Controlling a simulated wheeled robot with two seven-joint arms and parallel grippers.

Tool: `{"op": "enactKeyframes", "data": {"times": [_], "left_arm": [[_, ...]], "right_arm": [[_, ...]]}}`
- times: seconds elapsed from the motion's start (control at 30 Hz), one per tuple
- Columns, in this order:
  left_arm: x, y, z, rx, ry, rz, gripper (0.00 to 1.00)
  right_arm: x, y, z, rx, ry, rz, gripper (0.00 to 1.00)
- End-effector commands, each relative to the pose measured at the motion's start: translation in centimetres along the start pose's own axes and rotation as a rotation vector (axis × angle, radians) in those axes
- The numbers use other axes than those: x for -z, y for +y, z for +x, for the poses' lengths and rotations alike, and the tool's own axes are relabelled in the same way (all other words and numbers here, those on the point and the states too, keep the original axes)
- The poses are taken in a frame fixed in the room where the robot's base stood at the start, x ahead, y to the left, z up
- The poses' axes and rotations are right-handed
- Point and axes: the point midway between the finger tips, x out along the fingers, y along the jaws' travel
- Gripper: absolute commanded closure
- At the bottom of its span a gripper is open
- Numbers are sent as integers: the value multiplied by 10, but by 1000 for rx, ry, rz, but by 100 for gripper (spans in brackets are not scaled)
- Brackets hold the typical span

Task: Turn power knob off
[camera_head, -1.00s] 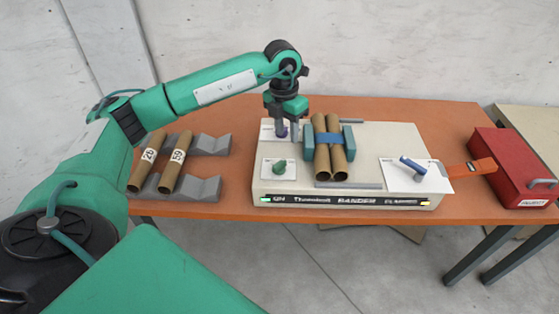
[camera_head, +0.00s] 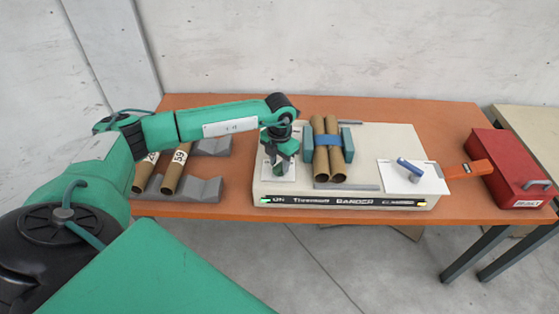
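The power knob is a small green knob on a white plate (camera_head: 270,181) at the front left of the cream winder machine (camera_head: 300,192). My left gripper (camera_head: 279,168) points down over that plate and hides most or all of the knob. I cannot tell whether its fingers touch the knob or how far apart they are. The front strip of the machine (camera_head: 335,202) reads "ON" at its left end, with a small green light beside it. My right gripper is not in view.
Numbered tubes (camera_head: 175,169) rest on grey cradles at left. A red box (camera_head: 510,172) is at right on the orange table (camera_head: 420,112).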

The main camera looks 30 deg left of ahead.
Motion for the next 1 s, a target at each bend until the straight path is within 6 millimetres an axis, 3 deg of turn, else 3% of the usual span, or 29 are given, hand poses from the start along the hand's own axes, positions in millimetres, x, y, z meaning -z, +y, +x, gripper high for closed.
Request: {"op": "enactKeyframes", "data": {"times": [0.33,0.5,1.0], "left_arm": [[0,0,4,1,0,0,66],[0,0,4,1,0,0,99],[0,0,5,1,0,-95,100]], "right_arm": [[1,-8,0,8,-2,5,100],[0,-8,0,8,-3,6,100],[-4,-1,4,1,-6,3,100]]}}
